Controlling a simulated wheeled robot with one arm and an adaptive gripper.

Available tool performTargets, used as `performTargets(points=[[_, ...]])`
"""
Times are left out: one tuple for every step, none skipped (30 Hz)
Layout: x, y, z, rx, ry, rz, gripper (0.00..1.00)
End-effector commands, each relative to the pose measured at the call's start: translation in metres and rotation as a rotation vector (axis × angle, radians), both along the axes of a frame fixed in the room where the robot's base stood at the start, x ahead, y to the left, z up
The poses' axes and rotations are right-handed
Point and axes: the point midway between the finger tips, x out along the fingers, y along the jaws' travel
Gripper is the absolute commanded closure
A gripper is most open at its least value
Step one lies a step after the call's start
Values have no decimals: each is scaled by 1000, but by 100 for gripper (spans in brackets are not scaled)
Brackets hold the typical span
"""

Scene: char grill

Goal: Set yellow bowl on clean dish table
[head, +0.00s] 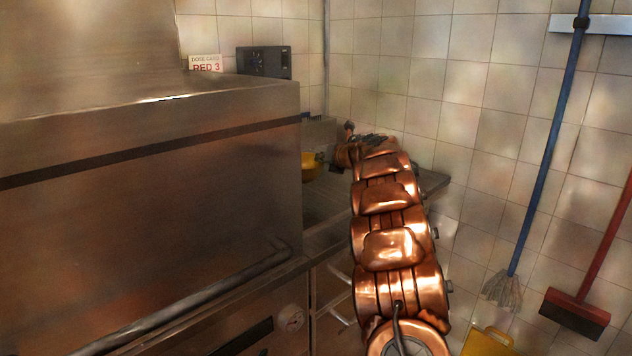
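The yellow bowl (312,168) shows in the head view, just past the right edge of the big steel machine, which hides part of it. It is at the metal table (322,208); I cannot tell whether it rests on the surface. My copper-coloured arm reaches over the table. My gripper (347,132) is at the arm's far end, to the right of the bowl and slightly higher in the picture. The gripper is small and partly hidden by my arm, so its fingers and any hold are unclear.
The large steel machine (150,190) fills the left, with a bar handle (200,290). A dark control box (264,62) and a "RED 3" card (205,63) are behind it. A tiled wall, mop (505,285) and red-handled brush (575,313) stand right, near a yellow object (487,342).

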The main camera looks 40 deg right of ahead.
Motion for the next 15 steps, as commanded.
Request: performTargets(points=[[0, 0, -9, 4, -1, -1, 100], [0, 0, -12, 3, 0, -2, 100], [0, 0, -15, 3, 0, -2, 100], [-1, 0, -16, 2, -1, -2, 100], [-1, -1, -17, 2, -1, -2, 100], [0, -1, -20, 2, -1, -2, 100], [0, 0, -22, 2, -2, -3, 100], [0, 0, -26, 2, -1, -2, 100], [0, 0, -32, 1, -1, -2, 100], [0, 0, -36, 2, -1, -2, 100], [0, 0, -40, 2, -1, -1, 100], [0, 0, -46, 2, -1, -1, 100], [0, 0, -50, 2, -1, -2, 100], [0, 0, -53, 2, -1, -2, 100], [0, 0, -56, 2, -1, -2, 100]])
